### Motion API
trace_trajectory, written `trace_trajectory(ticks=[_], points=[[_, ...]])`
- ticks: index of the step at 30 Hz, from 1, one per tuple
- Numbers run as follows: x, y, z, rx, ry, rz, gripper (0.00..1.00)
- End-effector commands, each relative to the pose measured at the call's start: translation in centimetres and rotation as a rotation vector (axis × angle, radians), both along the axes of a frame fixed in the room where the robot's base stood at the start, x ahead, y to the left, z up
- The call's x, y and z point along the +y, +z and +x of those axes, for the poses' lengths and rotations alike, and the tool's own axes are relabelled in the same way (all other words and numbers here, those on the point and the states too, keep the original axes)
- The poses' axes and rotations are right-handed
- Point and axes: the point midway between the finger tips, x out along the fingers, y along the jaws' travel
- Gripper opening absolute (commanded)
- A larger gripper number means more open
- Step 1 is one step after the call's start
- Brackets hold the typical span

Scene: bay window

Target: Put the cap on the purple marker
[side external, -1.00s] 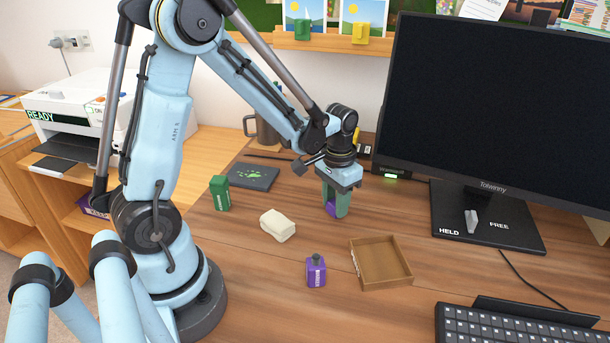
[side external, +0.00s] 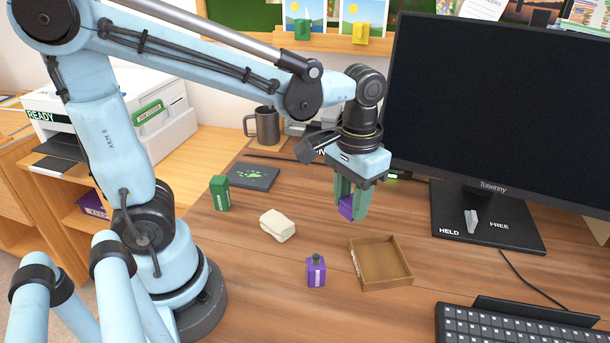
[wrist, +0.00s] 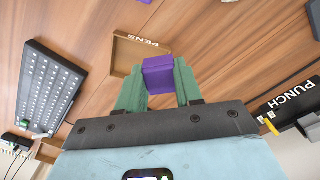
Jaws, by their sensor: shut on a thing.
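The purple marker (side external: 316,271) stands upright on the desk in the side external view, short and blocky, with a dark tip on top and a pale label. My gripper (side external: 352,210) is shut on a purple cap (side external: 346,208) and holds it above the desk, behind and to the right of the marker. In the wrist view the cap (wrist: 158,75) sits between the green fingers of my gripper (wrist: 159,84). The cap's underside is not clearly visible.
A wooden pen tray (side external: 381,284) lies right of the marker. A cream block (side external: 277,225) and a green marker-like block (side external: 220,193) stand to the left. The monitor (side external: 500,120) rises right of my gripper, and the keyboard (side external: 520,325) lies at the front right.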

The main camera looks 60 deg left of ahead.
Motion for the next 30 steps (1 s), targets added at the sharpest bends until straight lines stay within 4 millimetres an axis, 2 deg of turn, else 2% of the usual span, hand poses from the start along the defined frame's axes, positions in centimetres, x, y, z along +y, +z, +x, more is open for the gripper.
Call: trace_trajectory(ticks=[9, 15, 23, 30], points=[[-1.5, 2.0, -5.3, 0.0, 0.02, 0.0, 0.07], [-1.8, 2.4, -7.6, 0.0, 0.033, 0.0, 0.07], [-1.9, 2.0, -8.2, 0.0, 0.039, 0.0, 0.07], [-1.9, 0.0, -8.2, 0.0, 0.039, 0.0, 0.07]])
